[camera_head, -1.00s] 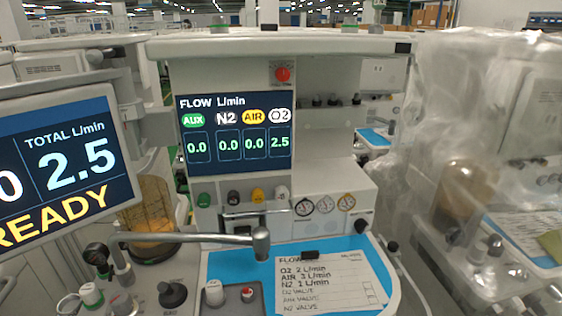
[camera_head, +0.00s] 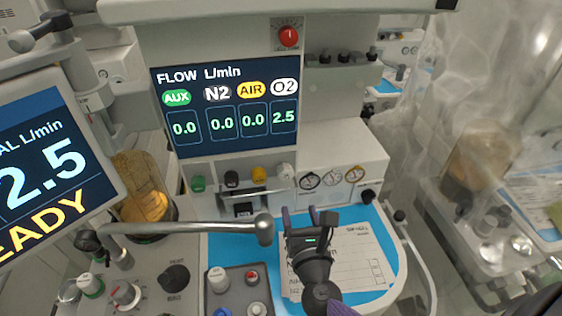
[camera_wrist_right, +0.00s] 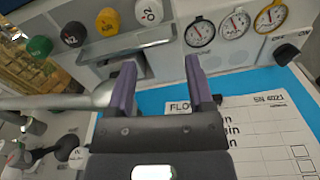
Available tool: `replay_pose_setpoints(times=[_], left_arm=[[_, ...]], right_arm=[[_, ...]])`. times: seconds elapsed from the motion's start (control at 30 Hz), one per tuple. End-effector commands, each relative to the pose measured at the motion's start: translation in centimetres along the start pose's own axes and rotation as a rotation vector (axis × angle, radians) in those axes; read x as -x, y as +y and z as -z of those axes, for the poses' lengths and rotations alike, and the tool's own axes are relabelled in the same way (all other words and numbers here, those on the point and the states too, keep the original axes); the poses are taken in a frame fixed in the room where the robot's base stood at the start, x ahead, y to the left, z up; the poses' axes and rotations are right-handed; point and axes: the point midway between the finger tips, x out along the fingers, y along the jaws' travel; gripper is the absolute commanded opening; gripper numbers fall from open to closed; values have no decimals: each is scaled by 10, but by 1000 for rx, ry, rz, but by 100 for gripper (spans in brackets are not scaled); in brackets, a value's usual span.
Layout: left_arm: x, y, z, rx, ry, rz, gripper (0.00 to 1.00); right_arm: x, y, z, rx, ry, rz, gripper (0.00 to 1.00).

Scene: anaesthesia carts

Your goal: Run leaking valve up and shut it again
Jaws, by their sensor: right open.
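The flow screen (camera_head: 227,105) reads AUX 0.0, N2 0.0, AIR 0.0 and O2 2.5. Below it is a row of knobs: green (camera_head: 198,183), black N2 (camera_head: 231,179), yellow (camera_head: 259,174) and white O2 (camera_head: 285,171). In the right wrist view the yellow knob (camera_wrist_right: 107,22) and white O2 knob (camera_wrist_right: 148,12) are at the top, beyond the fingertips. My right gripper (camera_head: 309,214) is open and empty, over the paper flow card (camera_head: 362,262), below and apart from the knobs. In the wrist view its two purple fingers (camera_wrist_right: 158,80) stand apart. My left gripper is not in view.
A grey bar with a round end (camera_head: 264,229) crosses in front of the knobs, left of my right gripper. Three gauges (camera_head: 331,179) are right of the knobs. A second screen (camera_head: 45,165) stands at left, and a plastic-covered cart (camera_head: 480,150) at right.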

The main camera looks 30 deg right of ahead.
Motion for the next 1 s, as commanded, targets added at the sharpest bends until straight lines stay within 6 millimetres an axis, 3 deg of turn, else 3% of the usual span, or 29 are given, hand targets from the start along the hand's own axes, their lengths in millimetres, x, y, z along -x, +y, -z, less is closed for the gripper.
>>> replay_pose_setpoints(times=[0.1,0.4,0.6,0.97,1.0], left_arm=[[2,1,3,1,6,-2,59],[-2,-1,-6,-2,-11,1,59],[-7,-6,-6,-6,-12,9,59],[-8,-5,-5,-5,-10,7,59],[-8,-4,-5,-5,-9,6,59]], right_arm=[[-7,8,-9,145,-38,-39,67],[-67,10,-10,150,-40,-38,67],[-94,11,-10,147,-38,-38,67],[-102,11,-11,146,-36,-38,67],[-102,11,-11,146,-36,-38,63]])
